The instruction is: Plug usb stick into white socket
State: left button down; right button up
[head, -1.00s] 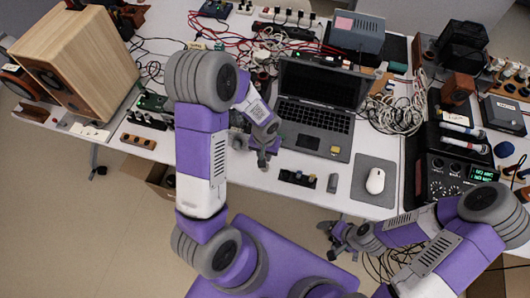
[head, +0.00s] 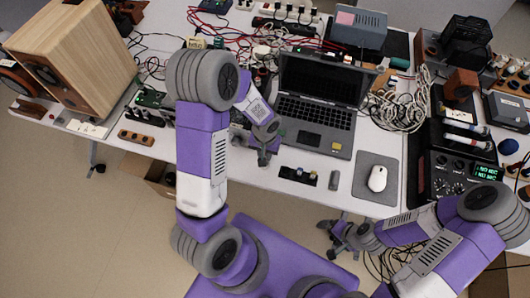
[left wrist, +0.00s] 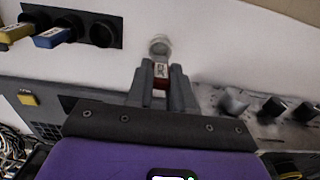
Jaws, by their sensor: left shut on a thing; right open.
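My left gripper (head: 264,160) is low over the front of the white table, before the laptop. In the left wrist view, its fingers (left wrist: 162,82) are shut on a small red stick with a white label (left wrist: 160,72), seemingly the usb stick. A whitish round piece (left wrist: 160,46) shows just beyond the fingertips; I cannot tell whether it is the white socket or touches the stick. A black socket strip (left wrist: 104,18) holds a yellow stick (left wrist: 14,34) and a blue stick (left wrist: 54,37); the strip also shows in the head view (head: 298,176). My right gripper (head: 340,240) is open and empty off the table's front edge.
The laptop (head: 318,112) stands behind the left gripper. A grey panel with knobs (left wrist: 215,100) is beside the fingers in the wrist view. A mouse (head: 377,179) on a grey pad and a small grey piece (head: 334,181) lie right of the strip. Cables clutter the back.

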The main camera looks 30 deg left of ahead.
pick_arm(q)
jog(key=shift+f+b, duration=0.2)
jog(key=shift+b, duration=0.2)
dwell(0.5)
jog(key=shift+f+b, duration=1.15)
jog(key=shift+f, duration=0.1)
dwell(0.4)
jog(key=c, duration=0.9)
grip_release()
jog(key=shift+o, duration=0.4)
jog(key=o, duration=0.3)
jog(key=shift+r+p, duration=1.95)
jog(key=shift+r, duration=0.6)
